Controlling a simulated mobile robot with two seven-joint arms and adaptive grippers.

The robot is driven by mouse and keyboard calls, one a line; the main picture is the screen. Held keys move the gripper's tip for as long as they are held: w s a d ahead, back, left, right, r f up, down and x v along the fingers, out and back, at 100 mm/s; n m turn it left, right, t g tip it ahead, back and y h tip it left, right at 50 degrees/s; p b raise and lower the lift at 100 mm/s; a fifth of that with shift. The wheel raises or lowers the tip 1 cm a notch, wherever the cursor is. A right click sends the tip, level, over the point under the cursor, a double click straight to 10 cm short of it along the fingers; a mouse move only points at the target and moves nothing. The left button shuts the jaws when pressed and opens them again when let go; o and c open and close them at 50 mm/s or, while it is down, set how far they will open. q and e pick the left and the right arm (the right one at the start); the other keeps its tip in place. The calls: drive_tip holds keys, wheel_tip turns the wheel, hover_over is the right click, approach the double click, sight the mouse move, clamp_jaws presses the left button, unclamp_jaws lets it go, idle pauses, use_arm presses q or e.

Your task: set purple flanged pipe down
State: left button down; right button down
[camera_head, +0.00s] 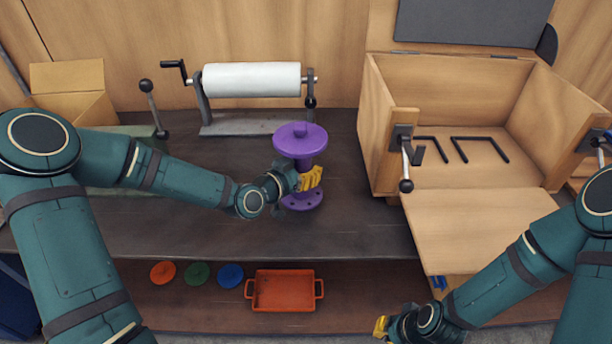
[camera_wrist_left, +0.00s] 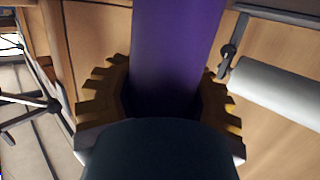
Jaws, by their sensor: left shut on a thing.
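The purple flanged pipe (camera_head: 300,140) stands upright over the middle of the dark tabletop, with a wide flange on top and a smaller flange with bolt holes at the bottom. I cannot tell whether its bottom touches the table. My left gripper (camera_head: 310,179) has its yellow fingers shut around the pipe's middle. In the left wrist view the purple pipe (camera_wrist_left: 175,50) runs between the toothed yellow fingers of the left gripper (camera_wrist_left: 165,95). My right gripper (camera_head: 381,326) is low at the bottom edge, apart from the pipe; its finger opening is not clear.
A white roll on a stand (camera_head: 252,80) is behind the pipe. An open wooden box (camera_head: 440,95) with black handles inside stands right. The dark table (camera_head: 200,236) is clear in front. A lower shelf holds an orange tray (camera_head: 284,273) and coloured discs (camera_head: 197,273).

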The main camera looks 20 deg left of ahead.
use_arm(q)
wheel_tip(320, 180, down, 2)
drive_tip(key=shift+w+f, duration=0.1)
drive_tip(key=shift+b, duration=0.3)
drive_tip(key=shift+c, duration=2)
unclamp_jaws()
drive_tip(key=shift+f, duration=0.1)
